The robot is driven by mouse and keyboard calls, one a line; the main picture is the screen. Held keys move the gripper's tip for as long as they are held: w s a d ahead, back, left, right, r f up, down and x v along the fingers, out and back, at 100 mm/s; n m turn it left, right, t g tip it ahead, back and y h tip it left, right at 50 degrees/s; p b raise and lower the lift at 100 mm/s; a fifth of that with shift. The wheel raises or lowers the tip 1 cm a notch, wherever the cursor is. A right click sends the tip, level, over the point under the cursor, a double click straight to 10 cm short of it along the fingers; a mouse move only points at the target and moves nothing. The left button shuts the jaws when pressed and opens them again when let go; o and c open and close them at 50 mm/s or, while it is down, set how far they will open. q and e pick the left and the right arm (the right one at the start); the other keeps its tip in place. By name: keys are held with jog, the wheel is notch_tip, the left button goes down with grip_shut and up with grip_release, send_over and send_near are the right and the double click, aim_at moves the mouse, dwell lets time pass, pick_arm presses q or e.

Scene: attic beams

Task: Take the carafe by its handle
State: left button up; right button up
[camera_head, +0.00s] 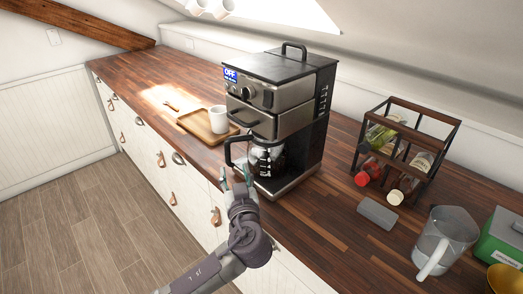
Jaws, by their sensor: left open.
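The carafe (267,160) stands inside the black and steel coffee maker (280,110), on its lower plate. Its dark handle (229,152) sticks out to the left, over the counter's front edge. My left gripper (236,176) is in front of the coffee maker, just below the handle, with its fingers pointing up. It is open and nothing shows between its fingers. I cannot tell whether a finger touches the handle. My right gripper is not in view.
A wooden tray (192,123) with a white mug (218,119) is left of the coffee maker. A bottle rack (440,120), a grey block (378,213), a clear pitcher (444,242) and a green box (500,240) stand right. Cabinet fronts drop below the counter edge.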

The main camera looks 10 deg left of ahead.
aim_at(228, 156)
pick_arm(q)
jog(key=p+x, duration=0.1)
jog(key=x, duration=0.2)
jog(key=p+x, duration=0.1)
jog(key=x, duration=0.2)
jog(key=p+x, duration=0.1)
jog(key=x, duration=0.3)
jog(key=shift+s+a+f, duration=0.2)
jog(key=shift+a+f, duration=0.05)
jog(key=shift+a, duration=0.1)
jog(key=shift+w+f, duration=0.1)
jog(key=shift+w, duration=0.05)
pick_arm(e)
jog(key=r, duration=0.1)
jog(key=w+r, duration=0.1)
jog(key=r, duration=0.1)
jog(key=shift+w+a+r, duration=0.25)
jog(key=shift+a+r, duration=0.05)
pick_arm(q)
grip_shut()
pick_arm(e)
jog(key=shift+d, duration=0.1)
